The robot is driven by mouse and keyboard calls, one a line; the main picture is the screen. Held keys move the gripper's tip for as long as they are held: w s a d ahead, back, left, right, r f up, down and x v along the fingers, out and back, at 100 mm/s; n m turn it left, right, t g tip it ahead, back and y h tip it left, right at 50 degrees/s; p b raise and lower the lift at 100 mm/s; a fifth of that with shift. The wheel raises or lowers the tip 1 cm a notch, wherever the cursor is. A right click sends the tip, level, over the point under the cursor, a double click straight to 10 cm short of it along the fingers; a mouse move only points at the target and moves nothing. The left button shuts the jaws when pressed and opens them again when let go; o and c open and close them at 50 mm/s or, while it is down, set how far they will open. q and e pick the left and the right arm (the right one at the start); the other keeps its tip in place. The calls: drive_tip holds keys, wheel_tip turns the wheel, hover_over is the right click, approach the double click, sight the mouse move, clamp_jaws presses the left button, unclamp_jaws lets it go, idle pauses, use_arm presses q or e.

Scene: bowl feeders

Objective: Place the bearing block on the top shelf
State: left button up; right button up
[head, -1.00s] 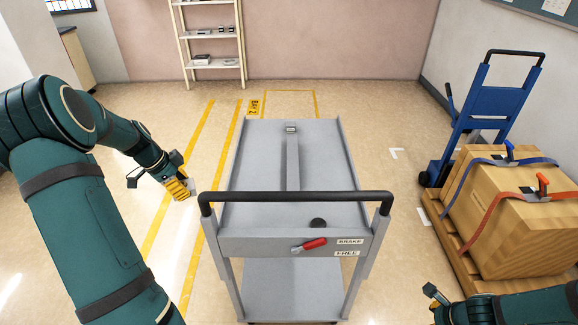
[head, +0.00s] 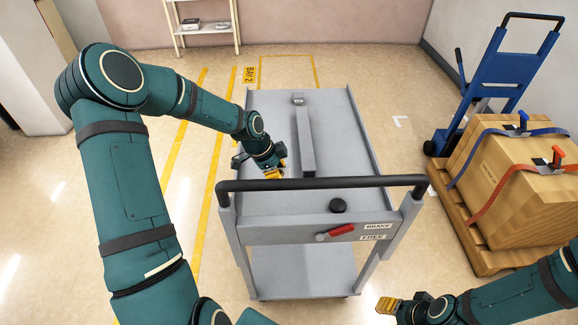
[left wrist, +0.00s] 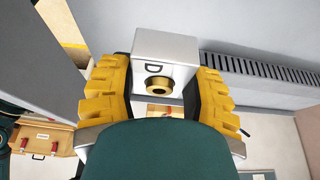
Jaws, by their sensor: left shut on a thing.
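The bearing block (left wrist: 165,62) is a silver block with a brass ring in its face, seen in the left wrist view between yellow fingers. My left gripper (head: 274,173) is shut on it; in the head view the gripper hides most of the block. The gripper appears over the left part of the grey cart's top shelf (head: 345,130), behind the black handle. Whether the block touches the shelf I cannot tell. My right gripper (head: 388,305) is low at the right, in front of the cart, and its finger opening is unclear.
A long grey bar (head: 305,140) runs along the cart's top. The cart has a lower shelf (head: 290,270) and a red brake lever (head: 341,230). A strapped wooden crate (head: 510,190) and a blue hand truck (head: 500,80) stand right. A white rack (head: 207,30) stands behind.

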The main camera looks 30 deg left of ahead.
sight(284, 199)
use_arm(q)
wheel_tip(284, 199, down, 9)
drive_tip(key=shift+b, duration=1.05)
drive_tip(key=shift+f, duration=0.15)
drive_tip(key=o, duration=1.3)
drive_tip(key=shift+c, duration=0.2)
drive_tip(key=p+v, duration=0.3)
drive_tip(key=v, duration=0.9)
drive_tip(key=shift+r, duration=0.25)
drive_tip(key=shift+d, duration=0.1)
